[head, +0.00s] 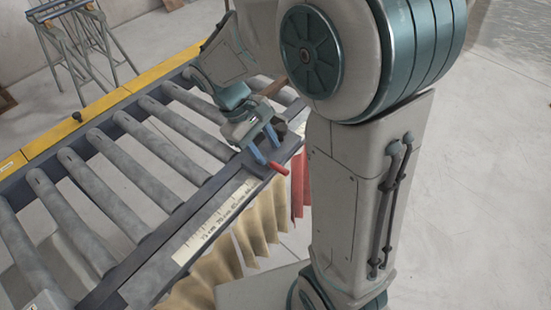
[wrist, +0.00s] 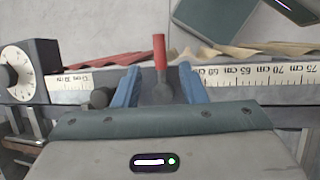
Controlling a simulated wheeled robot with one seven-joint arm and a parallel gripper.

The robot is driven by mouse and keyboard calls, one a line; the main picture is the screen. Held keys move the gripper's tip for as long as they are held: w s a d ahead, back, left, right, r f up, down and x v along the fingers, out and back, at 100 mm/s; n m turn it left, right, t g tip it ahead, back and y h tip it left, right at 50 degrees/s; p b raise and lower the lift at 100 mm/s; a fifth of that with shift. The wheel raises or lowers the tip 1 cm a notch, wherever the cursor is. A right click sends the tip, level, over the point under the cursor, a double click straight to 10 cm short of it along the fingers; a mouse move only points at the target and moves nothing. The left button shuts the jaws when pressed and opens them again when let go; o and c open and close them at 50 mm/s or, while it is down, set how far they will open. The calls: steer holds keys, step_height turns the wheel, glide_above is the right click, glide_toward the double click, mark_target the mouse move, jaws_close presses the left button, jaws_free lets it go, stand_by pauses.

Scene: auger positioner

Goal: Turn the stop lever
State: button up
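The stop lever has a red grip (head: 279,169) and sits on a dark block on the measuring rail. In the wrist view the red grip (wrist: 160,50) points away from me, with its grey lower part between my fingers. My gripper (head: 266,147) is open, with its two blue fingers pointing down at the block. In the wrist view my gripper (wrist: 160,70) has one finger on each side of the lever, with visible gaps. The grip reaches past the fingertips. Whether the fingers touch the block is unclear.
A roller conveyor (head: 135,165) with a yellow far edge lies left of the lever. The rail carries a centimetre scale (head: 215,220). Tan (head: 262,222) and red flaps (head: 299,185) hang below it. A dark box with a white dial (wrist: 17,72) stands at the wrist view's left.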

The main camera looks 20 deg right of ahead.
mark_target(278, 167)
steer(key=x, duration=0.5)
steer(key=shift+d+f, duration=0.1)
steer(key=shift+f, duration=0.2)
jaws_close()
